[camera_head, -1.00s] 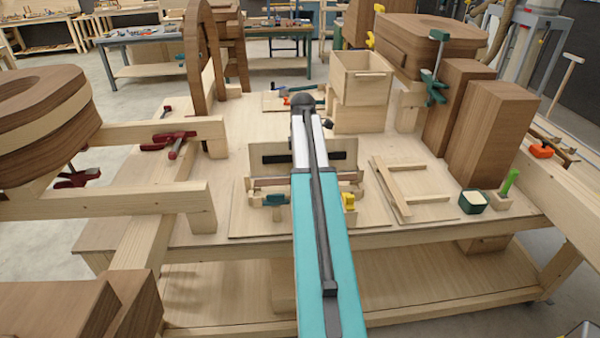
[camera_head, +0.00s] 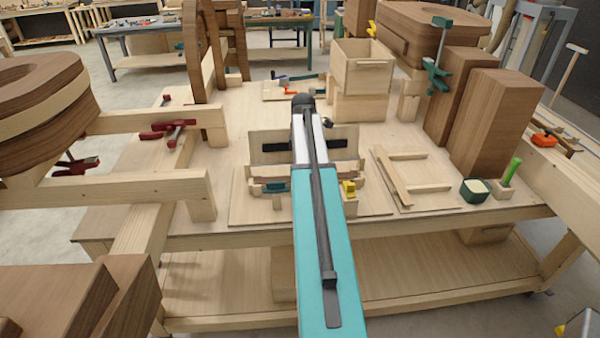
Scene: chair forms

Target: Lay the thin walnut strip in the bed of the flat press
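The flat press stands on a pale base board (camera_head: 252,214) in the middle of the workbench. It has an upright pale back board (camera_head: 270,137) with a dark bar across it, and teal and yellow fittings in front. A thin brown strip, apparently the walnut strip (camera_head: 272,172), runs crosswise in front of the back board, at the bed. I cannot tell whether it rests fully on the bed. My teal arm covers the middle of the press and strip. My gripper's fingers are hidden behind the arm, so their hold on the strip does not show.
A slatted pale frame (camera_head: 415,178) lies right of the press. A green pot (camera_head: 475,190) and tall walnut blocks (camera_head: 497,120) stand farther right. A pale box (camera_head: 362,68) is behind. Red clamps (camera_head: 172,130) and wooden beams are at left.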

